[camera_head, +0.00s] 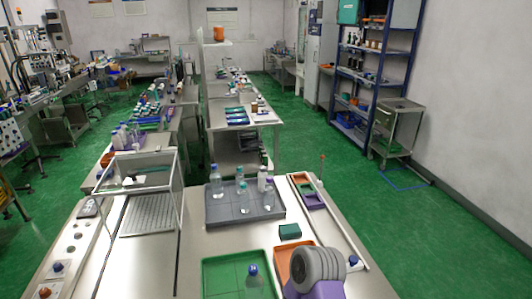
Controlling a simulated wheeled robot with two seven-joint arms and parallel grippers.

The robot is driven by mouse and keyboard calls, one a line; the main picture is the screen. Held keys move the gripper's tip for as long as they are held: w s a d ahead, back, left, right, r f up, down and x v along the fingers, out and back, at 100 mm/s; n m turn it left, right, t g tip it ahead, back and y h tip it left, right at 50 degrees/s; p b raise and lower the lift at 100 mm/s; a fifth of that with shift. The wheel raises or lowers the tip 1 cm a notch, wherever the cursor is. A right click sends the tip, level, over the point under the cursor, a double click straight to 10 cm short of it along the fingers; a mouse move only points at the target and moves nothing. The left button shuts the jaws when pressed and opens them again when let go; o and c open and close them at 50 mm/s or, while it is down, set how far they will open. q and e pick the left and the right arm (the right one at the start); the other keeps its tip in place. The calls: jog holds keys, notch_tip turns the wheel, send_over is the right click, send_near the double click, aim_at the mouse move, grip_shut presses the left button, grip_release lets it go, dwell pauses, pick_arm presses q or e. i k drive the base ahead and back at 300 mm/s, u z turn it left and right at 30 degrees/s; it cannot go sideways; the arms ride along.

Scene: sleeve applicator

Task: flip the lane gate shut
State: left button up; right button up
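I cannot make out for sure which part is the lane gate. A clear-panelled frame (178,170) stands upright over a perforated metal plate (150,217) at the left of the near bench.
A grey tray (220,217) holds several clear bottles with blue or teal caps. A control panel (70,240) lines the left edge.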

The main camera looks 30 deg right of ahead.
aim_at(321, 168)
jog(key=k, duration=0.5)
jog(key=z, duration=2.7)
jog(key=i, duration=3.85)
jog(key=u, duration=3.25)
jog(key=k, duration=0.6)
